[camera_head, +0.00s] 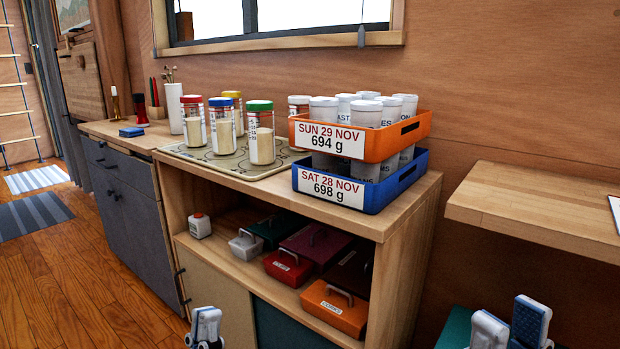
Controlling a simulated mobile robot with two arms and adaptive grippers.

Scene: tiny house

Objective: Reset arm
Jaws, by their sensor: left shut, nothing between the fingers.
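My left gripper (205,328) is at the bottom edge, in front of the low cabinet. Its fingers are together and nothing shows between them. My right gripper (510,332) is at the bottom right, below the wooden shelf. Its two pale fingertips stand apart with nothing visible between them. Only the tips of both grippers show; both arms are out of view.
Stacked orange (418,128) and blue (408,182) crates hold white jars on the counter. Jars with coloured lids stand on a mat (208,160). Small boxes fill the open shelf below. A wooden shelf (545,210) juts out at right. Floor (80,275) at left is clear.

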